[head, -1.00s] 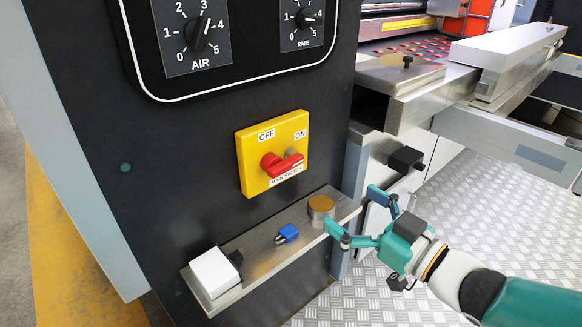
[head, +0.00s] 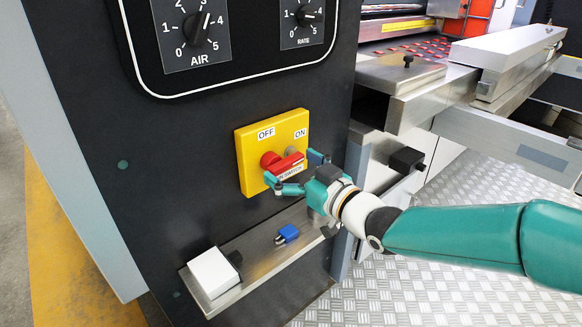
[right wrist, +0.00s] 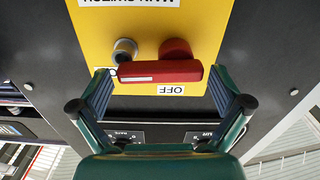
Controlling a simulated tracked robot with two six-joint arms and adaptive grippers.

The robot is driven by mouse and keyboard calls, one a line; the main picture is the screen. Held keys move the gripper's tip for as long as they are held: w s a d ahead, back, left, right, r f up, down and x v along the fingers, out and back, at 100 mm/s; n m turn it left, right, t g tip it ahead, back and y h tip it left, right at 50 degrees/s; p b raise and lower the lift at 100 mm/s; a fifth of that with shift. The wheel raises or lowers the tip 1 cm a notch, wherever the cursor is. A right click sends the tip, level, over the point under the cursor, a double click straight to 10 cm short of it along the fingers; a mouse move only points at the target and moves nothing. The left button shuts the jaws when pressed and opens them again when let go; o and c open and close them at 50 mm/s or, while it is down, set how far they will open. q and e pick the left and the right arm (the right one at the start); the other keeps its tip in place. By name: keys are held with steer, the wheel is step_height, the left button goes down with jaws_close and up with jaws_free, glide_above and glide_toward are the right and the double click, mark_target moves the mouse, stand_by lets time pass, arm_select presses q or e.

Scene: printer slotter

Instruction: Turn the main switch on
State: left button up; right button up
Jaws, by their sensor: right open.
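The yellow main switch plate (head: 245,165) is on the black panel, with OFF and ON labels on its upper part. Its red handle (head: 290,165) extends to the right from a red knob at the left, by a grey post (head: 292,151). My right gripper (head: 293,171) is open in front of the handle and partly covers the MAIN SWITCH label. In the right wrist view, which shows the plate upside down, the red handle (right wrist: 160,71) lies between the two spread fingers (right wrist: 161,76); contact cannot be told. My left gripper is not in view.
Below the switch, a metal shelf (head: 255,262) holds a white box (head: 213,272) and a blue padlock (head: 287,233). AIR and RATE dials (head: 196,30) are above. A metal machine frame (head: 430,95) stands at the right, over a treadplate floor (head: 450,270).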

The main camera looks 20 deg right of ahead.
steer(key=c, duration=0.9)
steer(key=shift+f+m, duration=0.1)
steer(key=shift+m, duration=0.4)
steer(key=o, duration=0.9)
steer(key=v, duration=1.2)
